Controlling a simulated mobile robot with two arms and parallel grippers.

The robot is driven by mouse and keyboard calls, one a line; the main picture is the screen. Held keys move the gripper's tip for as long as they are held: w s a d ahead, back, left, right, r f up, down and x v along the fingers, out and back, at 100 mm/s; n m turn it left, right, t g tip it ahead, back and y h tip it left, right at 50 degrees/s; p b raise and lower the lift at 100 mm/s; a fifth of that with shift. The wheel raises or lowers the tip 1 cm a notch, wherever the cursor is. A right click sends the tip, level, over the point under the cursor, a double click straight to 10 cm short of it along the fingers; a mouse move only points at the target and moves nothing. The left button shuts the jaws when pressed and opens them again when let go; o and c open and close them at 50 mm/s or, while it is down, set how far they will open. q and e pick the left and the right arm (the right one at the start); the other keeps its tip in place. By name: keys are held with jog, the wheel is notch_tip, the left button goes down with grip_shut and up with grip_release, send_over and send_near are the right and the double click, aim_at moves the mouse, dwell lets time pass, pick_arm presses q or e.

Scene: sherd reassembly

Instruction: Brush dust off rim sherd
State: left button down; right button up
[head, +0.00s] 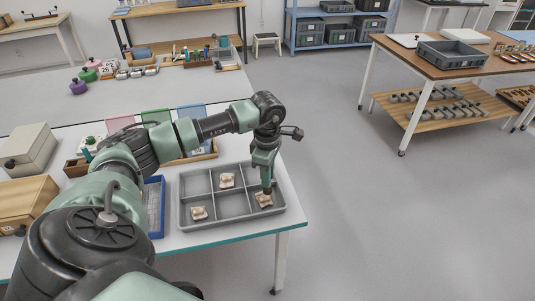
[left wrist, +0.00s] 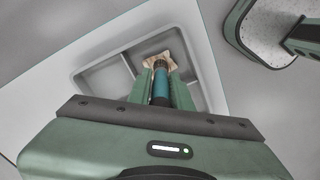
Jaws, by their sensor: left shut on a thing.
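My left gripper (head: 265,172) points down over the front right compartment of a grey divided tray (head: 182,199). In the left wrist view, the gripper (left wrist: 161,78) is shut on a slim tool with a teal handle (left wrist: 160,88) and a dark end, seemingly a brush. The tool's end is at a pale beige sherd (head: 264,201), also in the left wrist view (left wrist: 170,56). I cannot tell if it touches. A second sherd (head: 227,180) lies in the back middle compartment and a third (head: 199,213) in the front left one. Which is the rim sherd is unclear. My right gripper is not in view.
A blue-rimmed tray (head: 161,208) stands left of the grey tray. A wooden box (head: 25,203) and a pale case (head: 28,150) are further left. The table's right edge is close to the grey tray, with open floor beyond.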

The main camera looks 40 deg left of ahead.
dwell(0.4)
pick_arm(q)
jog(key=shift+f+b, duration=0.9)
jog(key=shift+f, duration=0.2)
